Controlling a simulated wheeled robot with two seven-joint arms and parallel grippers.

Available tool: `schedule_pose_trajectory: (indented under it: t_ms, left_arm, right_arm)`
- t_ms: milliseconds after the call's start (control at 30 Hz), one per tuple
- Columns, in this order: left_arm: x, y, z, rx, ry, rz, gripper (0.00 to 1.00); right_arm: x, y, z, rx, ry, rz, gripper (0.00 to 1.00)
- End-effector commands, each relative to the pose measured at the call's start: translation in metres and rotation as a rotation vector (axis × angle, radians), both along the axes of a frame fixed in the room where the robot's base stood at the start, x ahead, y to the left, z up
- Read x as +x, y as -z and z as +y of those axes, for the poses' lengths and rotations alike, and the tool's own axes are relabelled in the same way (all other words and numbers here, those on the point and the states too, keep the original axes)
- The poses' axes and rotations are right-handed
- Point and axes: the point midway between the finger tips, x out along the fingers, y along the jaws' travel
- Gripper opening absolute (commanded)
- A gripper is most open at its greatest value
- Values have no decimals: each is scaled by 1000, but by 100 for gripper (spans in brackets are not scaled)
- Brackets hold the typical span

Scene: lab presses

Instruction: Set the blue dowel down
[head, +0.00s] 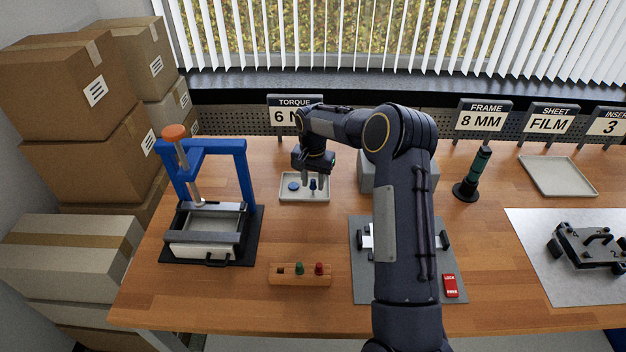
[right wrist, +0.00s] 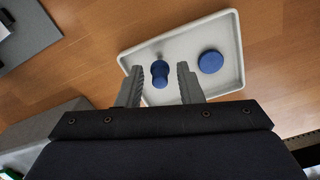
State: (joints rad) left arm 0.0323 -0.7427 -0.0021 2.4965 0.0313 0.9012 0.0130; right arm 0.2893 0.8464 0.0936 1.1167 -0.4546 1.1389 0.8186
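The blue dowel (head: 313,184) stands upright in the small pale tray (head: 304,199), to the right of a flat blue disc (head: 293,186). My right gripper (head: 310,178) reaches down over the tray from above. In the right wrist view the blue dowel (right wrist: 159,74) lies between the two grey fingertips, with a gap visible on both sides, so the fingers are open and not gripping it. The disc (right wrist: 211,62) lies apart, beyond the right finger. My left gripper is not in view.
A wooden block (head: 300,280) with a green and a red dowel and one empty hole is in front. A blue press (head: 208,190) stands left of the tray. A grey box (head: 368,178) is partly hidden behind my right arm. Boxes (head: 75,175) are stacked at left.

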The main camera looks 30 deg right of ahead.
Motion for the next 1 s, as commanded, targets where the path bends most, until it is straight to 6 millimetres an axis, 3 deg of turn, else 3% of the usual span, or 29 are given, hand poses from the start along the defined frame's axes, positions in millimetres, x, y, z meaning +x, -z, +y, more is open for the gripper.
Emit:
schedule_pose_trajectory:
  t_ms: [433, 800, 1000]
  left_arm:
    - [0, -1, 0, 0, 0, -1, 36]
    - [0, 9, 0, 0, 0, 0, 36]
    - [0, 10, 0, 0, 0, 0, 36]
  right_arm:
    - [1, -10, 0, -1, 1, -3, 40]
    - [1, -84, 0, -3, 0, -5, 40]
    - [1, -114, 0, -1, 0, -2, 40]
